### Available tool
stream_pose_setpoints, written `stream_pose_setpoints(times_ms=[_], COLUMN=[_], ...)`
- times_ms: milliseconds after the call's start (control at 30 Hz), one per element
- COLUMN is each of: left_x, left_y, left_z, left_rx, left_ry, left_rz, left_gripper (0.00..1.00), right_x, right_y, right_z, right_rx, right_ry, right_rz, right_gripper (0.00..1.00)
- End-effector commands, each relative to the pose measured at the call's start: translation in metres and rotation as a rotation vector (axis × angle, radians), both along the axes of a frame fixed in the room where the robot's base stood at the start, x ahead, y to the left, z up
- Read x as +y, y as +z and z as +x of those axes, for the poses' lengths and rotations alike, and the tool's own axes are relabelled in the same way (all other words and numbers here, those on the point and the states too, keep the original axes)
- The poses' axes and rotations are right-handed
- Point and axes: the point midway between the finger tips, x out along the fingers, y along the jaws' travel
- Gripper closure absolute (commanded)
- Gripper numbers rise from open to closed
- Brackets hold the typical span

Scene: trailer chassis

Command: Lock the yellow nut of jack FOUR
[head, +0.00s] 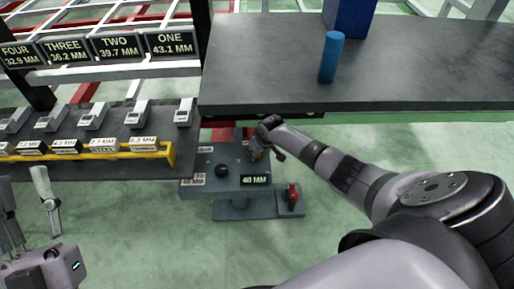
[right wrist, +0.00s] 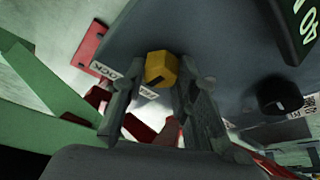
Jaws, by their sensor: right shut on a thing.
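The yellow nut (right wrist: 161,66) shows in the right wrist view, between the fingertips of my right gripper (right wrist: 160,80), which is shut on it. In the head view my right gripper (head: 262,146) reaches down to the far side of the grey jack unit (head: 230,205), and its fingers largely hide the nut. A small label reading LOCK (right wrist: 103,70) lies beside the nut in the right wrist view. The jack's display reads 40 MM (head: 255,180). My left gripper (head: 28,212) is open and empty at the lower left, away from the jack.
A black knob (head: 221,171) and a red lever (head: 293,197) sit on the jack unit. A dark table (head: 420,80) with a blue cylinder (head: 331,57) overhangs behind. Left are a shelf of gauges, a yellow rail (head: 90,155) and signs, including FOUR 32.9 MM (head: 19,55).

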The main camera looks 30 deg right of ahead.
Motion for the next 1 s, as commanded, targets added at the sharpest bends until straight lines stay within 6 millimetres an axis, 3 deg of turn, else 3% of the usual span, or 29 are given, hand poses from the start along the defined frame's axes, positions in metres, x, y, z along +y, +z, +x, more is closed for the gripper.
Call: stream_pose_setpoints(times_ms=[100,300,467,700,800,1000], left_x=[-0.001,0.001,0.006,0.017,0.021,0.022], left_y=[-0.025,-0.076,-0.116,-0.168,-0.182,-0.19], left_z=[0.02,0.039,0.04,0.027,0.021,0.017], left_rx=[0.187,0.476,0.691,0.966,1.04,1.077], left_ry=[0.01,0.027,0.039,0.055,0.058,0.059], left_rz=[0.053,0.133,0.19,0.257,0.275,0.284], left_gripper=[0.6,0.6,0.6,0.6,0.6,0.6], right_x=[0.002,0.003,0.004,0.005,0.005,0.005], right_y=[0.003,0.002,0.002,0.002,0.001,0.0], right_z=[0.0,0.0,0.0,0.001,0.001,0.002], right_rx=[0.001,0.003,0.001,0.002,0.001,0.001], right_ry=[-0.054,-0.153,-0.242,-0.414,-0.499,-0.642], right_rz=[0.003,0.003,0.003,0.004,0.003,0.002], right_gripper=[1.0,1.0,1.0,1.0,1.0,1.0])
